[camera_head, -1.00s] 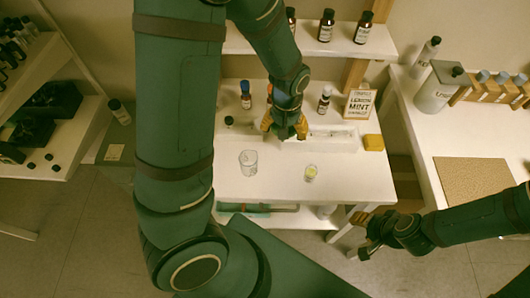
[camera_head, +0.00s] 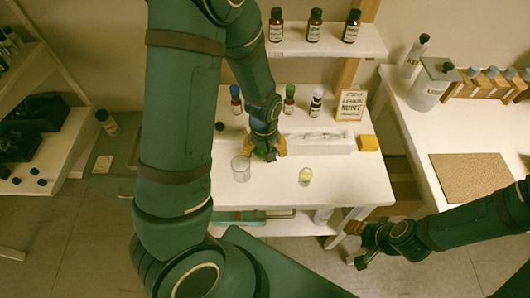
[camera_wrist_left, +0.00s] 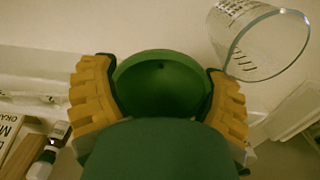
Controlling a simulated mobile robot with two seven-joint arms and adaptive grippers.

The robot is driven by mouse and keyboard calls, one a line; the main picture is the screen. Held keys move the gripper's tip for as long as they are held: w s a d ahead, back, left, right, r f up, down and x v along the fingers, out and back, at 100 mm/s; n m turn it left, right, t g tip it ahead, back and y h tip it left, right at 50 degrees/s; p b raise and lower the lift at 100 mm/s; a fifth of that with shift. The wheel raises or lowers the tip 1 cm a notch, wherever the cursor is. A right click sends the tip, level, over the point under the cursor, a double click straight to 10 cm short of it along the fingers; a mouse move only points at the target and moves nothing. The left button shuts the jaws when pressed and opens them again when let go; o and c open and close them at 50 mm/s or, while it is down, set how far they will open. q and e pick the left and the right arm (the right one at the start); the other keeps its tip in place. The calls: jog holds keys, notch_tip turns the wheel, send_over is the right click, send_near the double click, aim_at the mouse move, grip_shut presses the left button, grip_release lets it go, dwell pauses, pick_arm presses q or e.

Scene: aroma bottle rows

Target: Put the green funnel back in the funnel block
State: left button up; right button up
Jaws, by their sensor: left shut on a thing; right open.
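In the left wrist view, the green funnel (camera_wrist_left: 158,88) shows its round rim and hollow, with a small dark hole inside. My left gripper (camera_wrist_left: 160,80) is shut on it, a yellow ribbed finger on each side. In the head view my left gripper (camera_head: 265,150) is over the white table, between a clear beaker and a long white block; the funnel is not clear there. The long white block (camera_head: 327,145) lies right of this gripper; I cannot tell whether it is the funnel block. My right gripper (camera_head: 354,246) is open and empty, in front of the table.
The clear beaker (camera_head: 240,169) stands close left of my left gripper. A small glass with yellowish liquid (camera_head: 305,177) stands front right. Capped bottles (camera_head: 289,98), a recipe sign (camera_head: 351,105) and a yellow sponge (camera_head: 368,143) line the back and right. The table's front is mostly clear.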

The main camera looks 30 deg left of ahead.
pick_arm(q)
jog(key=shift+f, duration=0.4)
jog(key=shift+f, duration=0.2)
jog(key=o, duration=0.8)
jog(key=shift+c, duration=0.2)
jog(key=shift+r, duration=0.2)
